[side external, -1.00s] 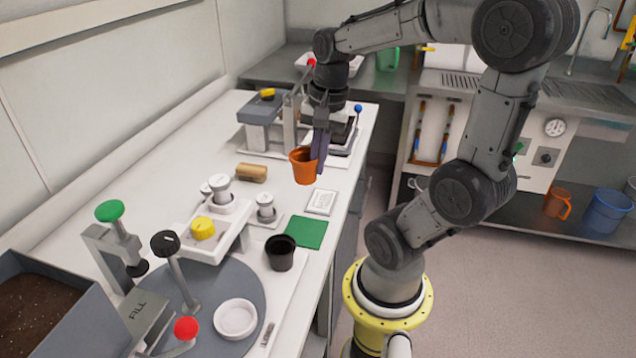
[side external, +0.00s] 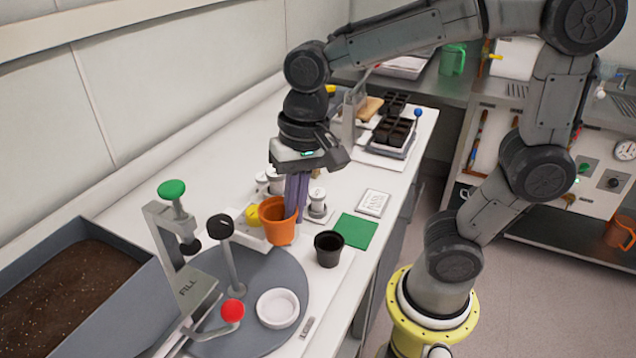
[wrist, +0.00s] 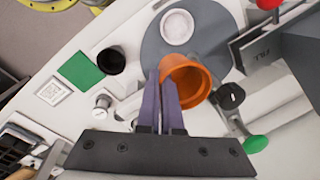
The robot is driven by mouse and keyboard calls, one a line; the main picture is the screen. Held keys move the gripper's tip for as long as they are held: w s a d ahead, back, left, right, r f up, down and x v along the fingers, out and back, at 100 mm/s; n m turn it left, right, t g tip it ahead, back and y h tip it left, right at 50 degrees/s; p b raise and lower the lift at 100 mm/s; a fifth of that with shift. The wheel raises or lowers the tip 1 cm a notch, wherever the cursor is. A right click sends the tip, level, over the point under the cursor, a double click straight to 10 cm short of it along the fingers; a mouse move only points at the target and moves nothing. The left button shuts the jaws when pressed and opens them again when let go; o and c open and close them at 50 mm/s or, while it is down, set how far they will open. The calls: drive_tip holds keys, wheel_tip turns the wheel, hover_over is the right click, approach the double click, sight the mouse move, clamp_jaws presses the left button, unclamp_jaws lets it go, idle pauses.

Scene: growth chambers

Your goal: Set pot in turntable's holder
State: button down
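My gripper (side external: 297,196) is shut on the rim of an orange pot (side external: 277,226), with its purple fingers pinching the wall. The pot is upright and held above the bench near the back edge of the grey turntable (side external: 198,268). In the wrist view the fingers (wrist: 167,80) grip the orange pot (wrist: 188,88), whose open mouth shows. A white round dish (side external: 278,307), which may be the holder, sits on the turntable toward its front right. It also shows in the wrist view (wrist: 177,27), apart from the pot.
A post with a black knob (side external: 219,227) and a red-knobbed lever (side external: 232,311) stand at the turntable. The fill stand with a green knob (side external: 172,190) is at its left. A black pot (side external: 328,248) and green mat (side external: 355,231) lie right. A soil bin (side external: 60,290) is far left.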

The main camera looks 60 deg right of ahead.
drive_tip(key=s+a+n, duration=0.1)
drive_tip(key=a+n, duration=0.1)
drive_tip(key=a, duration=0.3)
drive_tip(key=shift+d+f, duration=0.15)
drive_tip(key=shift+f, duration=5.6)
drive_tip(key=shift+f, duration=0.9)
drive_tip(key=c, duration=1)
unclamp_jaws()
drive_tip(key=shift+r, duration=0.1)
wheel_tip(320, 180, up, 8)
drive_tip(key=shift+r, duration=0.15)
